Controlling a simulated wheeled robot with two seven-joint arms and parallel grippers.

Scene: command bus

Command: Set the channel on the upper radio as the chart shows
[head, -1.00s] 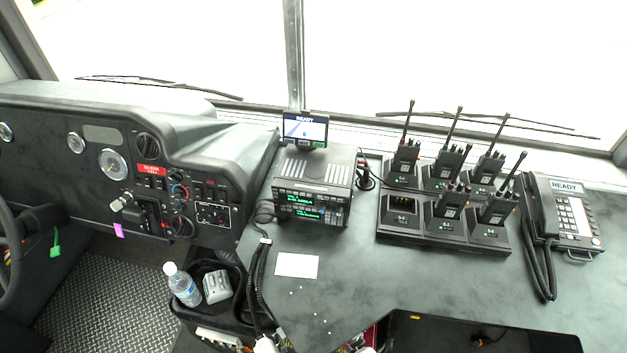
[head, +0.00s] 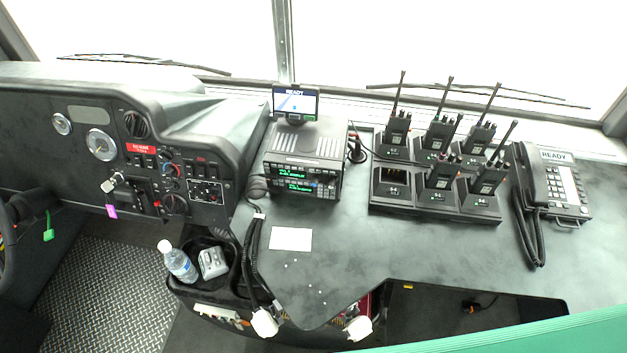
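Two radios are stacked on the dark console. The upper radio (head: 290,172) has a small green display, and the lower radio (head: 303,191) has a brighter one below it. The display text is too small to read surely. A white card (head: 291,239) lies flat in front of them; no writing can be made out, and I cannot tell if it is the chart. My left gripper (head: 268,318) and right gripper (head: 354,324) appear as small white shapes low in the view, at the console's front edge, well below the radios. Their fingers are too small to tell.
A screen reading READY (head: 296,103) stands above the radios. Several handheld radios sit in a charger (head: 432,209), with a desk phone (head: 552,190) further right. A bottle (head: 177,262) stands left. A green surface (head: 520,335) fills the lower right corner. The console around the card is mostly clear.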

